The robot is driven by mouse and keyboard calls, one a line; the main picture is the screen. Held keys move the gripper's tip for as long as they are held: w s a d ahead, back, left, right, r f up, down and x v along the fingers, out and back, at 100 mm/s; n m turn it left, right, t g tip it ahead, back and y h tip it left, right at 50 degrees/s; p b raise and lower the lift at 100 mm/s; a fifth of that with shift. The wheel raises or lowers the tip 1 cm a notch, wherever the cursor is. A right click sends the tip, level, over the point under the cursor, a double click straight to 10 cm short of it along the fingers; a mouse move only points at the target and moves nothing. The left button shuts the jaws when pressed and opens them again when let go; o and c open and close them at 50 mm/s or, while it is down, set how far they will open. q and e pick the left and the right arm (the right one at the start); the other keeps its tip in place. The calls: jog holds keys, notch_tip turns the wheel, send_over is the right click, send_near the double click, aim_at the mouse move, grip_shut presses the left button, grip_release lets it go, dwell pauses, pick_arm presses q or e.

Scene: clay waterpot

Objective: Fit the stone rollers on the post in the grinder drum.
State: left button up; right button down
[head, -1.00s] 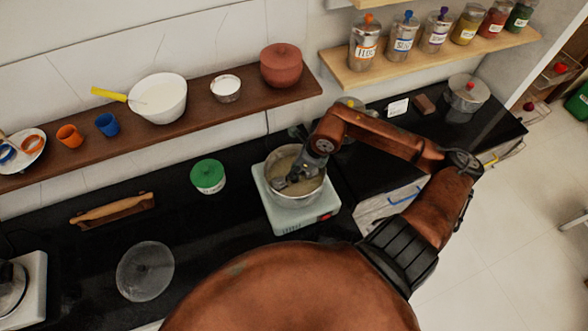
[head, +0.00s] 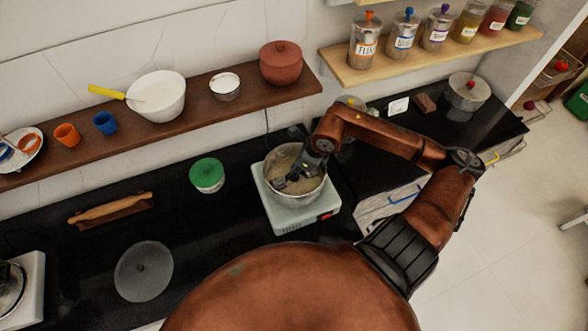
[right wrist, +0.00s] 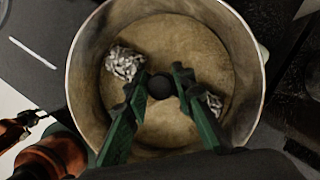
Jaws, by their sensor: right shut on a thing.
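The grinder drum (head: 297,201) is a round metal pot with a tan floor, standing on a pale grinder base (head: 328,222). My right gripper (head: 281,184) reaches down into it. In the right wrist view, the gripper's green fingers (right wrist: 160,88) are shut on a dark round knob between the stone rollers. One rough grey-white stone roller (right wrist: 125,63) shows left of the fingers, and the other (right wrist: 213,103) is partly hidden behind the right finger. The post is hidden, so I cannot tell whether the rollers sit on it. My left gripper is out of view.
A clear round lid (head: 144,271) lies on the black counter at the front left. A green-lidded tub (head: 207,175) stands left of the grinder, and a rolling pin (head: 110,207) lies further left. A brown shelf (head: 240,108) with bowls runs behind. Counter between tub and lid is bare.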

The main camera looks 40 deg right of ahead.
jog(key=shift+r, duration=0.1)
jog(key=c, duration=1.5)
grip_release()
jog(key=shift+c, duration=0.2)
jog(key=o, duration=0.5)
jog(key=shift+o, duration=0.2)
jog(key=shift+r+p, duration=2)
jog(key=shift+r, duration=1.8)
notch_tip(320, 180, up, 8)
jog(key=p, duration=0.3)
jog(key=shift+f, duration=0.2)
